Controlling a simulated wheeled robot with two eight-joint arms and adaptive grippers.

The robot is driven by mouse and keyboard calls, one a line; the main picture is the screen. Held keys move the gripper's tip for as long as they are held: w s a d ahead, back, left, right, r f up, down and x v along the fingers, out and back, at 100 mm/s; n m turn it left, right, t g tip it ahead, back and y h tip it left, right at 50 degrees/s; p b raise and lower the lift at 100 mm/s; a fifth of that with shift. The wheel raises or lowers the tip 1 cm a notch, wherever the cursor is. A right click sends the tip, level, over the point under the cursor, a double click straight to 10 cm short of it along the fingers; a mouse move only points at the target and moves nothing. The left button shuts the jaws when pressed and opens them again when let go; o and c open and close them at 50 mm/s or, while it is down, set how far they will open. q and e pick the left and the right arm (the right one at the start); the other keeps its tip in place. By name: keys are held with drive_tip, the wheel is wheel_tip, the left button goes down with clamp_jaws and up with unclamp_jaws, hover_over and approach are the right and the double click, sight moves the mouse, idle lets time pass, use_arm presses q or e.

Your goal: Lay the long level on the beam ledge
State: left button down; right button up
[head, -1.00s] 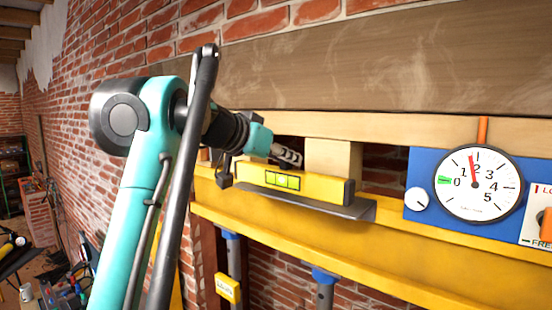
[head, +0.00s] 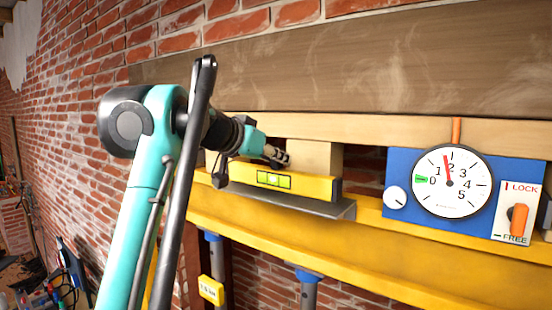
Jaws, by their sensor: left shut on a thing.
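The yellow long level (head: 315,187) with a green vial lies lengthwise along the grey metal beam ledge (head: 335,208), on the front of the yellow beam. My left gripper (head: 277,157) comes in from the left and is shut on the level from its upper back side; the fingertips are partly hidden. The level looks about parallel to the ledge. I cannot tell whether its underside touches the ledge or hovers just above it. My right gripper is not in view.
A wooden block (head: 312,160) stands behind the level, under the timber beam. To the right are a blue panel with a round gauge (head: 453,181) and a LOCK/FREE plate with an orange handle (head: 518,219). Props with blue heads (head: 309,275) stand below the yellow beam (head: 400,262).

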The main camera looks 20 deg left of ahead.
use_arm(q)
drive_tip(key=shift+f+b, duration=0.45)
drive_tip(key=shift+f, duration=0.2)
drive_tip(key=c, duration=1.3)
unclamp_jaws()
